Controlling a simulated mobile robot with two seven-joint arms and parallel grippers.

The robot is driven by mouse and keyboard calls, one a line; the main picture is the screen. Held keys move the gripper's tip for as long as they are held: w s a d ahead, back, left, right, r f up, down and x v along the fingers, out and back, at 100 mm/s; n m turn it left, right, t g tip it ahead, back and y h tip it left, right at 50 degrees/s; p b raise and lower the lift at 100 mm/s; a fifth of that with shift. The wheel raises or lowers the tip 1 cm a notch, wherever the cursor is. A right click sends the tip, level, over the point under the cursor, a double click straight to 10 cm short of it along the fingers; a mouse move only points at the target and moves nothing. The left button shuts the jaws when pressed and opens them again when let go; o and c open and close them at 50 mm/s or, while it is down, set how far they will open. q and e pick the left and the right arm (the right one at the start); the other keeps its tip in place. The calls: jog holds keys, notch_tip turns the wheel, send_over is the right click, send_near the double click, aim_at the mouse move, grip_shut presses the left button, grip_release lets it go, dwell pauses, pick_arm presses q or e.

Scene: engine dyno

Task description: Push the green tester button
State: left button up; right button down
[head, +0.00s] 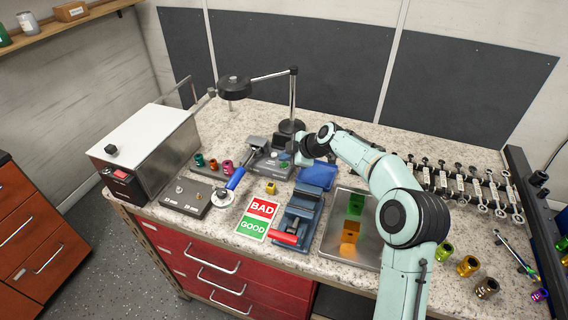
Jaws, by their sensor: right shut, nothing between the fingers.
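A grey tester unit (256,161) sits on the bench at the middle, in front of the lamp base. A small green spot, which looks like the green button (284,156), shows at its right side. My right gripper (299,161) is shut and empty, just right of that spot and close to it. I cannot tell whether the fingertips touch the button or hover beside it. The gripper body and wrist hide part of the bench behind the tester. My left gripper is not in view.
A blue item (318,175) lies under my right wrist. A blue vise with a red handle (298,216), a BAD/GOOD card (257,219) and a metal tray (335,238) stand in front. A black desk lamp (235,87) arches behind. A metal box (155,140) stands left.

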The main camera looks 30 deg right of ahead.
aim_at(286, 167)
notch_tip(286, 167, up, 6)
jog(key=shift+w+f+p, duration=0.1)
jog(key=shift+f+p, duration=0.05)
jog(key=shift+p, duration=0.6)
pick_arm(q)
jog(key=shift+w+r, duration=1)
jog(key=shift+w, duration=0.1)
pick_arm(e)
jog(key=shift+f, duration=0.1)
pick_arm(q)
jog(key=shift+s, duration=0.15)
